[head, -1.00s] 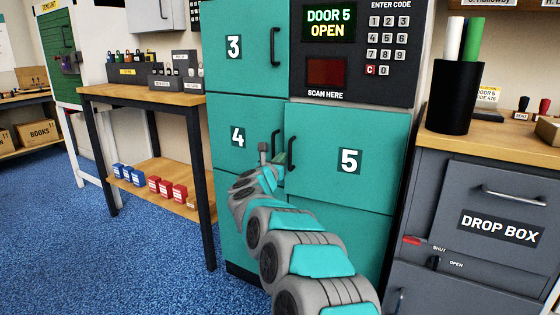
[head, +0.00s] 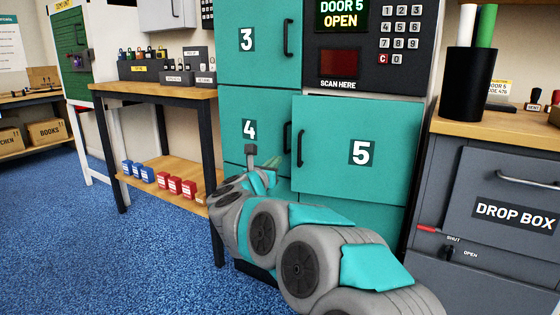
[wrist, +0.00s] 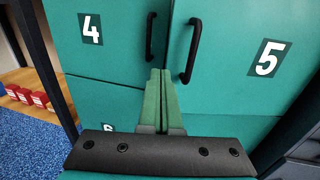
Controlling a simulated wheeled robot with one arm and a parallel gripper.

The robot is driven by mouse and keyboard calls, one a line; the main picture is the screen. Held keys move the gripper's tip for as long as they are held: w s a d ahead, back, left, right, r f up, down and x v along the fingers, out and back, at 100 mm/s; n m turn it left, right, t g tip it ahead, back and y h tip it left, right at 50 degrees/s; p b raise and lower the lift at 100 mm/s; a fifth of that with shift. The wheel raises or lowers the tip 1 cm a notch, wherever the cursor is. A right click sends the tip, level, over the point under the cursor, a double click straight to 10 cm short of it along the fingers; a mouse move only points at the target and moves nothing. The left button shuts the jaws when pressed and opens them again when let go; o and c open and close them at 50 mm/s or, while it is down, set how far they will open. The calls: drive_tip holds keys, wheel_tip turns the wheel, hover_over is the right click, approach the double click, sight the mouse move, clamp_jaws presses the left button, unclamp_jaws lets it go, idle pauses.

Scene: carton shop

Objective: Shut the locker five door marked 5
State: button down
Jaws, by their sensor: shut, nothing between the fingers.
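The teal door 5 (head: 346,172) stands slightly ajar, its left edge proud of door 4 (head: 240,112). It carries a white 5 on a dark plate and a black handle (head: 301,147) near its left edge. In the wrist view door 5 (wrist: 235,85) fills the right side, with its handle (wrist: 190,50) upright. My gripper (head: 273,160) is at the seam between doors 4 and 5, below the handles. In the wrist view its green fingers (wrist: 160,75) are together and empty, just left of the lower end of handle 5. I cannot tell whether they touch the door.
The keypad panel's screen (head: 341,14) above reads DOOR 5 OPEN. A grey drop box cabinet (head: 470,250) stands close on the right. A wooden table (head: 165,91) with a lower shelf stands left. Blue carpet (head: 120,265) is free at the front left.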

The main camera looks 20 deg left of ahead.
drive_tip(key=b, duration=0.6)
approach(293, 154)
drive_tip(key=shift+y, duration=0.4)
drive_tip(key=w, duration=0.2)
drive_tip(key=w+p, duration=0.1)
drive_tip(key=w, duration=0.2)
drive_tip(key=shift+w+d, duration=0.25)
drive_tip(key=shift+w, duration=0.15)
drive_tip(key=shift+w+f+n+p, duration=0.2)
drive_tip(key=shift+w+n+p, duration=0.1)
drive_tip(key=shift+w, duration=0.25)
drive_tip(key=shift+r, duration=0.1)
drive_tip(key=w+p, duration=0.4)
drive_tip(key=w, duration=0.1)
drive_tip(key=shift+w+a+r, duration=0.1)
drive_tip(key=shift+w+r, duration=0.05)
drive_tip(key=shift+w, duration=0.2)
drive_tip(key=shift+w+p, duration=0.35)
drive_tip(key=shift+w, duration=0.15)
drive_tip(key=shift+f, duration=0.25)
